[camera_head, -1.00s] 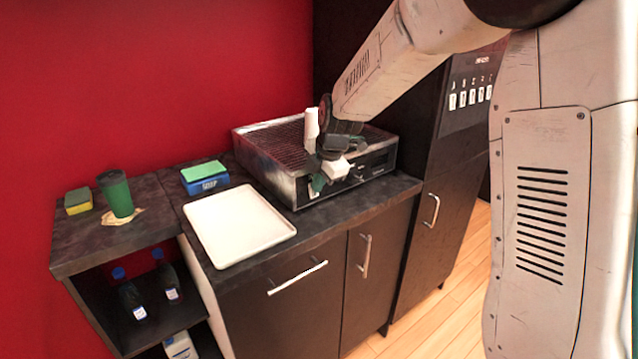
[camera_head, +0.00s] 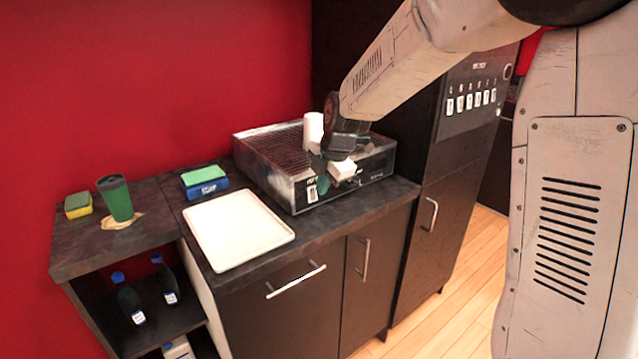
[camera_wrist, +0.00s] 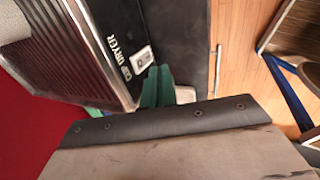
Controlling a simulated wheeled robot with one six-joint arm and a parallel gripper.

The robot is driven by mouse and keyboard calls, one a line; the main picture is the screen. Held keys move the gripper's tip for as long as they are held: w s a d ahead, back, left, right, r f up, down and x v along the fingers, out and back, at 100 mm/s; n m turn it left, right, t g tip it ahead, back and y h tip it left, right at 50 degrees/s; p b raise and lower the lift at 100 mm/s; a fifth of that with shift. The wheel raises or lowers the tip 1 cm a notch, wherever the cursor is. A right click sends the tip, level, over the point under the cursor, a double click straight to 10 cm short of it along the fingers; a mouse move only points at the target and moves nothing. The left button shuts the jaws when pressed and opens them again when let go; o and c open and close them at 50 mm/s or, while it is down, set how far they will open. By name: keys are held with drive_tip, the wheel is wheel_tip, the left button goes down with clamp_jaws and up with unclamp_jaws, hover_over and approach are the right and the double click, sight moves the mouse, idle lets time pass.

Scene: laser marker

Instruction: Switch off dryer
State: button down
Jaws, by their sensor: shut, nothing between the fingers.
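The cup dryer (camera_head: 265,165) is a metal box with a ridged top and a dark front, standing on the counter. Its "CUP DRYER" lettering shows in the wrist view (camera_wrist: 122,62). A small pale switch plate (camera_head: 312,193) sits at the left end of its front; it also shows in the wrist view (camera_wrist: 142,58). Whether the switch is on or off is too small to tell. My gripper (camera_head: 322,183) is shut and empty in front of the dryer. Its green fingertips (camera_wrist: 157,72) are close beside the switch plate; I cannot tell whether they touch it.
A white cup (camera_head: 313,128) stands on the dryer. A white tray (camera_head: 238,230) lies left of it. A blue-and-green box (camera_head: 205,182), a green cup (camera_head: 116,198) and a sponge (camera_head: 78,205) are further left. A tall dark cabinet (camera_head: 455,150) stands to the right.

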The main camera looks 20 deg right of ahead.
drive_tip(key=w+a+v, duration=0.1)
drive_tip(key=v, duration=0.9)
drive_tip(key=shift+d+r, duration=0.35)
drive_tip(key=shift+r, duration=0.05)
drive_tip(key=s+d+f+m+g, duration=0.1)
drive_tip(key=s+m, duration=1)
drive_tip(key=s, duration=0.6)
drive_tip(key=s+d+f+m+g+h, duration=0.1)
drive_tip(key=s+m, duration=1)
drive_tip(key=s, duration=0.7)
drive_tip(key=shift+s+d+f+g, duration=0.2)
drive_tip(key=shift+d+f+g, duration=0.1)
drive_tip(key=shift+d+f, duration=0.05)
drive_tip(key=shift+d, duration=0.15)
